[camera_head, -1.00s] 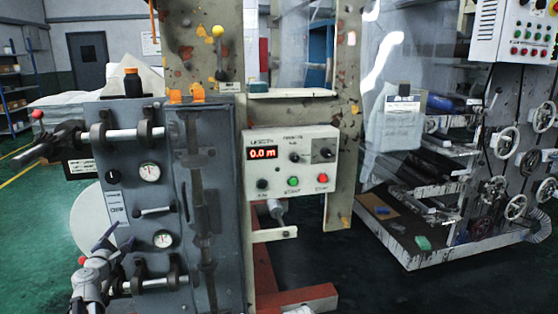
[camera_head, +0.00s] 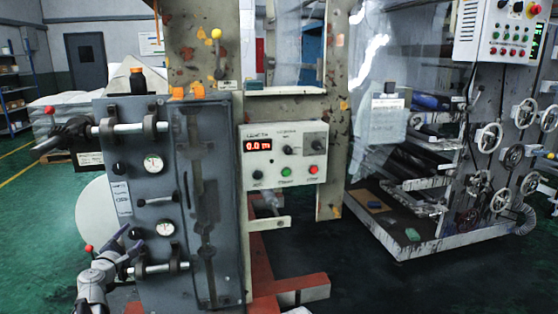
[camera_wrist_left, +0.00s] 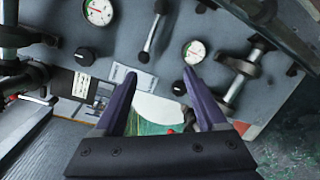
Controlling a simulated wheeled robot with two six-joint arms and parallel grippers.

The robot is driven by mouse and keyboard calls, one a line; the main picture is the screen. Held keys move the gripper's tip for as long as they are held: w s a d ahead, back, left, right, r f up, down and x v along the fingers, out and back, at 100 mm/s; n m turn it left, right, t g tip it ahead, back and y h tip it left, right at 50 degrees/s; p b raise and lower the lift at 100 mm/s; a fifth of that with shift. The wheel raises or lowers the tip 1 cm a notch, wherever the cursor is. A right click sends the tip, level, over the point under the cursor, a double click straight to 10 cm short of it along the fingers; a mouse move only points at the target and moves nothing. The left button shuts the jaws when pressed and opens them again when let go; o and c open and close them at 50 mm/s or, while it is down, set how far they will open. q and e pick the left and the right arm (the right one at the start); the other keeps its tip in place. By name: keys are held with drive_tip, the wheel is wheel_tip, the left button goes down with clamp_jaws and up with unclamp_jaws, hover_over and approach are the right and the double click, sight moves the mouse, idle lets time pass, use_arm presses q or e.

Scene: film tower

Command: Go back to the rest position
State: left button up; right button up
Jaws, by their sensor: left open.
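My left gripper (camera_head: 128,240) is at the lower left of the head view, in front of the grey machine cabinet (camera_head: 140,194). Its two purple fingers also show in the left wrist view (camera_wrist_left: 165,92), spread apart with nothing between them. Beyond them in the wrist view are the cabinet face with two round gauges, a white label (camera_wrist_left: 128,75) and a black knob (camera_wrist_left: 179,88). Whether the fingers touch the cabinet cannot be told. My right gripper is not in view.
A control box (camera_head: 285,155) with a red display reading 0.0 m stands right of the cabinet. Clamp bars (camera_head: 127,128) jut from the cabinet's front. A roller machine with handwheels (camera_head: 488,137) stands at the right. Dark floor (camera_head: 360,270) between them looks clear.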

use_arm(q)
drive_tip(key=s+d+f+m+g+h, duration=0.25)
drive_tip(key=d+f+m, duration=0.2)
drive_tip(key=d, duration=0.65)
drive_tip(key=s+d+f+m+g+h, duration=0.25)
drive_tip(key=d+m, duration=0.35)
drive_tip(key=d, duration=0.4)
drive_tip(key=s+d+f+m+g+h, duration=0.25)
drive_tip(key=d+f+m, duration=0.2)
drive_tip(key=d, duration=0.65)
drive_tip(key=s+d+f+m+g+y, duration=0.1)
drive_tip(key=s+d+f+m+g, duration=0.35)
drive_tip(key=s+d, duration=0.25)
drive_tip(key=s+d+f+m+g+y, duration=0.1)
drive_tip(key=s+f+m+g+y, duration=0.25)
drive_tip(key=s, duration=0.55)
drive_tip(key=s+d+m+g+y, duration=0.1)
drive_tip(key=s+m+g+y, duration=0.1)
drive_tip(key=s+m+y, duration=0.5)
wheel_tip(320, 180, up, 27)
drive_tip(key=s+n+h+p, duration=0.1)
drive_tip(key=h+p, duration=0.2)
drive_tip(key=p, duration=2.4)
drive_tip(key=shift+n+h, duration=0.3)
drive_tip(key=shift+a+t, duration=0.1)
drive_tip(key=shift+t, duration=0.15)
